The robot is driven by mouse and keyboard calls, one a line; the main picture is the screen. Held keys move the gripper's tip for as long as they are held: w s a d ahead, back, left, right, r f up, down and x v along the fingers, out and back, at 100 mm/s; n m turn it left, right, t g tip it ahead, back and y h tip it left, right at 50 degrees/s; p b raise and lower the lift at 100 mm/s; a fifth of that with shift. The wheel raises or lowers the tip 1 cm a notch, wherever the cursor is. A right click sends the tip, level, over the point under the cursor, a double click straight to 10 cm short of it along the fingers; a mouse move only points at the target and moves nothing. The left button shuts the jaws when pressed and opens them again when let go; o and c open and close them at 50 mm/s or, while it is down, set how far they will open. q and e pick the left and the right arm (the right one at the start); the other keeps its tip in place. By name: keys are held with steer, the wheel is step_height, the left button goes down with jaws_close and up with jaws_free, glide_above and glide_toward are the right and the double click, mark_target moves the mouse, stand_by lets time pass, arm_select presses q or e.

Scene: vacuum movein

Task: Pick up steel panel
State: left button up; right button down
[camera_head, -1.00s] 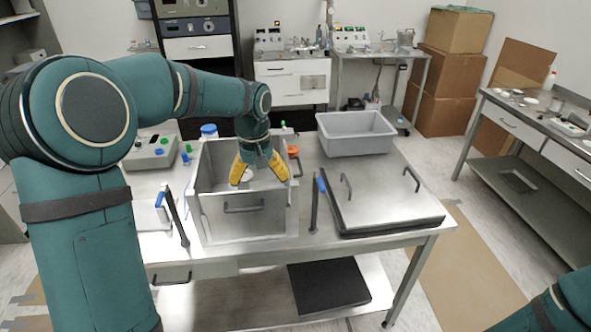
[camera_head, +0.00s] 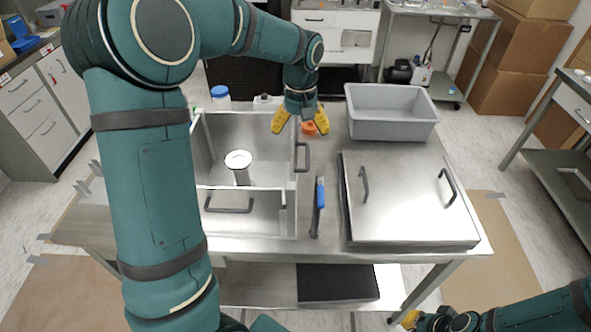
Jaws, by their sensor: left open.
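A flat steel panel (camera_head: 410,205) with two dark handles lies on a black base at the right of the steel table. My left gripper (camera_head: 300,123) is open and empty, yellow fingers pointing down, near the far right corner of the open steel box (camera_head: 268,222). It is to the left of and beyond the panel, apart from it. My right gripper (camera_head: 412,319) shows only partly at the bottom right, below the table edge; its fingers are too small to read.
A grey bin (camera_head: 392,128) stands behind the panel. A white-topped cylinder (camera_head: 238,162) is inside the box. An orange ring-like item (camera_head: 309,128) is by the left gripper. A black slab (camera_head: 335,283) lies on the lower shelf.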

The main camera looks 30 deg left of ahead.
mark_target(301, 172)
arm_select(q)
step_height(301, 172, down, 10)
steer(key=b, duration=0.1)
steer(key=shift+r, duration=0.15)
steer(key=shift+w, duration=0.1)
steer(key=shift+c, duration=0.4)
steer(key=c, duration=1.3)
